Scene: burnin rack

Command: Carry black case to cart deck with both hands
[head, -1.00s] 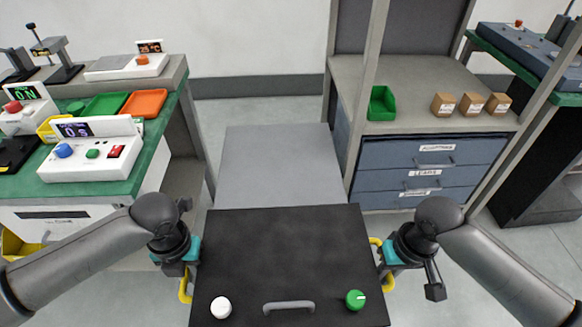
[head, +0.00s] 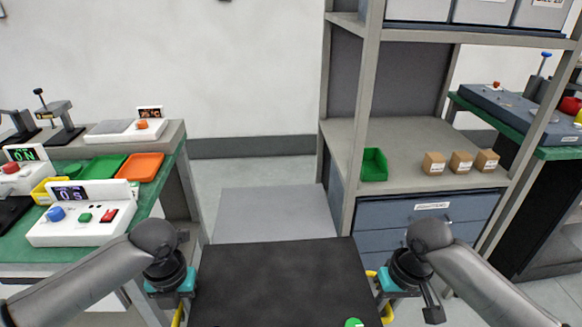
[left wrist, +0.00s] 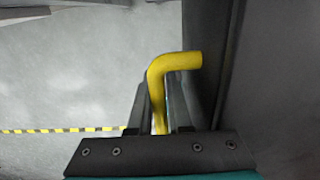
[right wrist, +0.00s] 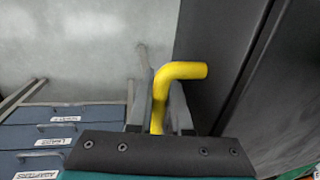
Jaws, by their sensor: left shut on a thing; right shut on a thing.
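The black case (head: 280,283) is at the bottom centre of the head view, its flat top facing up and its near part cut off by the frame. My left gripper (head: 180,302) is shut on the yellow handle at the case's left side; that handle (left wrist: 172,72) shows between the fingers in the left wrist view. My right gripper (head: 383,290) is shut on the right yellow handle, which also shows in the right wrist view (right wrist: 180,72). A flat grey surface, seemingly the cart deck (head: 275,214), lies just beyond the case's far edge.
A green-topped bench (head: 75,245) with instruments and trays stands left. A shelf unit (head: 405,140) with blue-grey drawers, a green bin (head: 374,165) and small boxes stands right of the deck. Its post (head: 364,120) rises near the deck's right side. Grey floor shows around the deck.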

